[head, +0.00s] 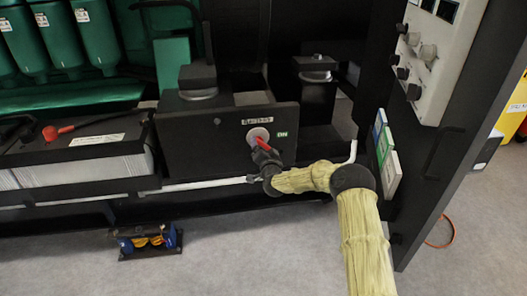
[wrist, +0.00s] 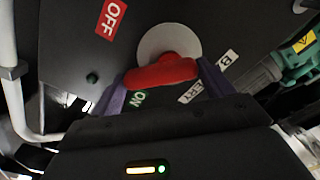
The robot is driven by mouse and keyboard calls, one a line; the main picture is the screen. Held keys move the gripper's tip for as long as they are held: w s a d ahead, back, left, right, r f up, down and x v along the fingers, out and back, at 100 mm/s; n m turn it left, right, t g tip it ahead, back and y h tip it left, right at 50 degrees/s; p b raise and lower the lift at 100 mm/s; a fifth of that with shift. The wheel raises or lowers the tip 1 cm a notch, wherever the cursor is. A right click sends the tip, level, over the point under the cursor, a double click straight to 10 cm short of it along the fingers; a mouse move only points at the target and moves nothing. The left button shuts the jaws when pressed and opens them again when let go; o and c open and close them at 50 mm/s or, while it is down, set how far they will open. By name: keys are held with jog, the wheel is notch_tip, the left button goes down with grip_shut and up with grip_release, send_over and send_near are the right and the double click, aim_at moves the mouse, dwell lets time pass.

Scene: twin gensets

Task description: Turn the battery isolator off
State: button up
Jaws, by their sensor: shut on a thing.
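The battery isolator is a red handle (head: 263,144) on a round pale disc (head: 259,133), set in a dark box face. In the wrist view the handle (wrist: 162,72) lies between my purple fingers, its left end between the red OFF label (wrist: 112,17) and green ON label (wrist: 138,97), nearer ON. The ON label (head: 282,134) also shows right of the disc in the head view. My gripper (wrist: 166,84) is shut on the handle, one finger at each end. In the head view my gripper hides part of the handle and the panel below it.
A battery (head: 75,155) with a red terminal cap and cable stands to the left. A pale pipe (head: 205,184) runs low behind my gripper. A dark cabinet panel (head: 440,165) stands close right of my arm.

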jog(key=shift+a+f+m+b, duration=0.1)
jog(key=shift+m+b, duration=0.65)
jog(key=shift+m, duration=0.8)
jog(key=shift+a+f+m+b, duration=0.15)
jog(key=shift+m+b, duration=0.65)
jog(key=shift+m, duration=0.8)
jog(key=shift+a+f+m+b, duration=0.1)
jog(key=shift+m+b, duration=0.65)
jog(key=shift+m, duration=0.8)
jog(key=shift+r, duration=0.1)
jog(key=o, duration=0.9)
jog(key=shift+o, duration=0.2)
jog(key=shift+s, duration=0.1)
